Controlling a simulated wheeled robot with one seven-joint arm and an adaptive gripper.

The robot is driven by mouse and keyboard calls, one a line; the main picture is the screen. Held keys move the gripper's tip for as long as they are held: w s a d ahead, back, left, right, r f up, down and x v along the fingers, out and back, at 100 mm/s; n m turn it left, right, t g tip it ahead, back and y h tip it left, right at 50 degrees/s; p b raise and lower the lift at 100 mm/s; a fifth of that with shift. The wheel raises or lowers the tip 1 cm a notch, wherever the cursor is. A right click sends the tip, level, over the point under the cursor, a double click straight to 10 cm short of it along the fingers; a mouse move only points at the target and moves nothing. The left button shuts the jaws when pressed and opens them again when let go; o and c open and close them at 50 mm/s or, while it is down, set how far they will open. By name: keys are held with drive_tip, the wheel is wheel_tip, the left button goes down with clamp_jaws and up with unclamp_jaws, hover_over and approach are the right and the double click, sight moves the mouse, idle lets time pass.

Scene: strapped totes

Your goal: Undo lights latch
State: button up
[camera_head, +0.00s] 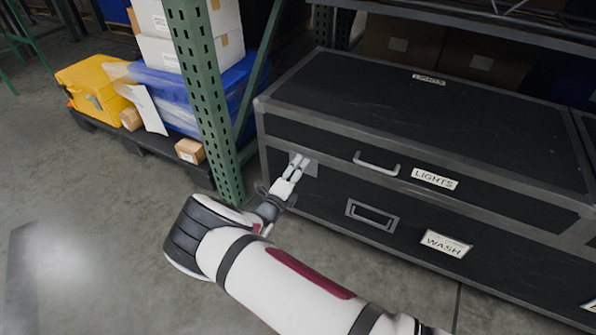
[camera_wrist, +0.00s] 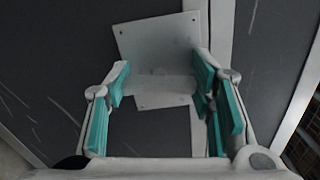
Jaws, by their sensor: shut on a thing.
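The lights case (camera_head: 350,140) is a large black case with grey metal edges, and "LIGHTS" labels (camera_head: 435,178) are on its lid front and top. Its latch (camera_head: 312,168) is a grey metal plate near the left end of the front face, at the lid seam. In the wrist view the latch (camera_wrist: 160,45) shows as a pale riveted plate with a lower flap. My gripper (camera_head: 300,164) reaches the latch from the front. Its teal-padded fingers (camera_wrist: 161,75) stand on both sides of the latch and are shut on it. The exact contact is partly hidden.
A silver lid handle (camera_head: 376,168) and a recessed handle (camera_head: 372,215) are to the right. A "WASH" label (camera_head: 446,243) is lower down. A green rack post (camera_head: 205,100) stands close left of the case. Open concrete floor lies in front.

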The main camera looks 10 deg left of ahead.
drive_tip(key=shift+n, duration=0.8)
drive_tip(key=o, duration=1.2)
drive_tip(key=v, duration=1.2)
